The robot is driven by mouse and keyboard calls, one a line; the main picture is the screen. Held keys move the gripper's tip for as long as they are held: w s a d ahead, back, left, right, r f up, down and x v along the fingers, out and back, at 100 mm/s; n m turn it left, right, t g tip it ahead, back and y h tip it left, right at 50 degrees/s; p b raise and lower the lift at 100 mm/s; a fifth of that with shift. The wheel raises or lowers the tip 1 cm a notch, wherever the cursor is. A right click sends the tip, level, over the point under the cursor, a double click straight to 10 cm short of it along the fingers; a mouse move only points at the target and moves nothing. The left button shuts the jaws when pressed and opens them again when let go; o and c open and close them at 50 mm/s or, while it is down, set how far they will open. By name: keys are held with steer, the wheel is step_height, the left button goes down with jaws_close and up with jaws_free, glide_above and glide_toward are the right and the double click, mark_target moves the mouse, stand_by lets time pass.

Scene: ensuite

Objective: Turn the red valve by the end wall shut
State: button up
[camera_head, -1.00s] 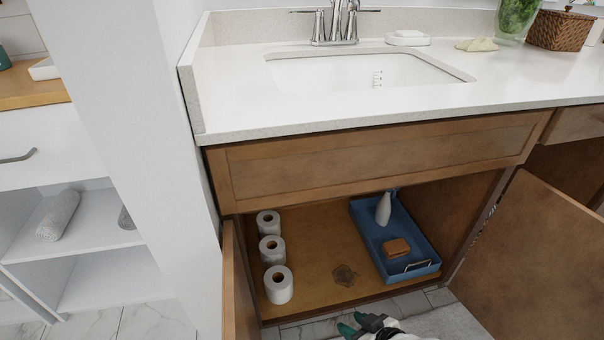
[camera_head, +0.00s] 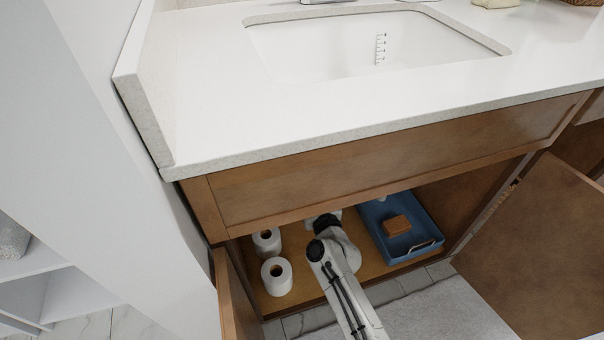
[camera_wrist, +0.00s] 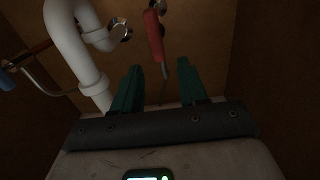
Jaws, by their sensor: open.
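The red valve handle (camera_wrist: 153,38) shows in the wrist view, hanging down from a chrome fitting (camera_wrist: 157,6) at the top middle. It is long and narrow, with a greyish lower tip. My gripper (camera_wrist: 161,66) is open, its two green fingers apart. The handle's lower tip appears in the gap between the fingertips; whether it is in reach in depth I cannot tell. In the head view my arm reaches into the open cabinet, and the gripper and valve are hidden there.
A white drain pipe (camera_wrist: 75,50) runs close to the left finger. A blue piece (camera_wrist: 7,79) is at far left. In the cabinet, toilet rolls (camera_head: 277,275) stand left and a blue tray (camera_head: 374,218) with a brown block (camera_head: 397,225) lies right. The open door (camera_head: 535,250) is at right.

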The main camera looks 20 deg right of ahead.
steer(key=w+b, duration=0.3)
steer(key=w, duration=0.4)
steer(key=shift+s, duration=0.1)
jaws_close()
